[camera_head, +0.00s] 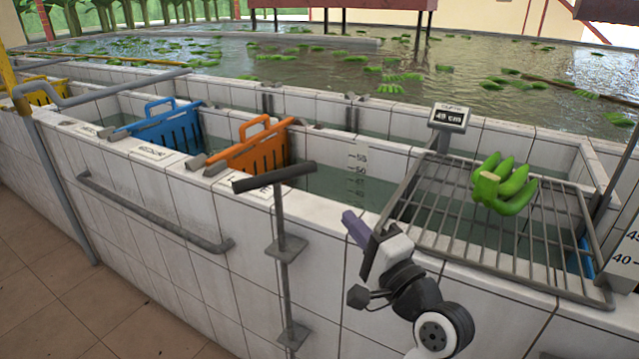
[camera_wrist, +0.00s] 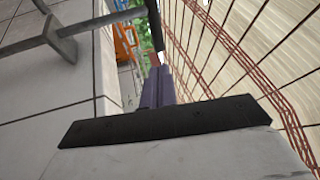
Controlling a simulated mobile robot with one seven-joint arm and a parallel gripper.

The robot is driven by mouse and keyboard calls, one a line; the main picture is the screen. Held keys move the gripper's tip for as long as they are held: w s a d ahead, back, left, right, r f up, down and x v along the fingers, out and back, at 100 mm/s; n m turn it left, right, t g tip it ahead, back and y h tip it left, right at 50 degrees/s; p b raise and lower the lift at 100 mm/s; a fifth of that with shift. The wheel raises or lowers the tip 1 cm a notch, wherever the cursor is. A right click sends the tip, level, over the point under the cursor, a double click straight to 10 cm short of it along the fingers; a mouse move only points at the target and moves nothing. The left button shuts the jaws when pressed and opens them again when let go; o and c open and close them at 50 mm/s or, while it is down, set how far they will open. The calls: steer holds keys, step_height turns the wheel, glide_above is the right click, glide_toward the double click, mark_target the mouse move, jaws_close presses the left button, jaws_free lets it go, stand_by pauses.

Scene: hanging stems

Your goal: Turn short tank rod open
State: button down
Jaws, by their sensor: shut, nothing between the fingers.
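A dark grey rod with a T-shaped crossbar handle (camera_head: 274,177) stands upright along the outer tiled wall, held by brackets. Its crossbar slants up to the right, just above the wall's top edge.
An orange basket (camera_head: 250,150) and a blue basket (camera_head: 165,130) sit in tank compartments. Green bananas (camera_head: 503,185) lie on a metal rack (camera_head: 450,225), with a scale display (camera_head: 449,117) behind. A rail (camera_head: 150,215) runs along the wall. Floor (camera_head: 70,300) is free at the left.

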mark_target(316, 171)
steer(key=shift+m+h, duration=0.3)
steer(key=p+x, duration=0.1)
steer(key=x, duration=0.3)
steer(key=p+x, duration=0.1)
steer(key=x, duration=0.2)
steer(key=p+x, duration=0.2)
steer(key=x, duration=0.2)
steer(key=shift+w+d+r, duration=0.1)
steer(key=shift+w+d, duration=0.05)
steer(key=shift+w, duration=0.25)
steer(key=shift+w+a, duration=0.35)
steer(key=shift+w, duration=0.15)
steer(key=w+n+g+y+b, duration=0.1)
steer(key=y, duration=0.1)
steer(key=w+n+g+y, duration=0.1)
steer(key=n+g+y, duration=0.1)
steer(key=w+n+g+y+b, duration=0.1)
steer(key=g+y, duration=0.1)
steer(key=shift+w+a+n+b, duration=0.15)
steer(key=shift+a+n+b, duration=0.05)
steer(key=shift+n+b, duration=0.15)
steer(key=shift+w+a, duration=0.25)
steer(key=shift+w, duration=0.2)
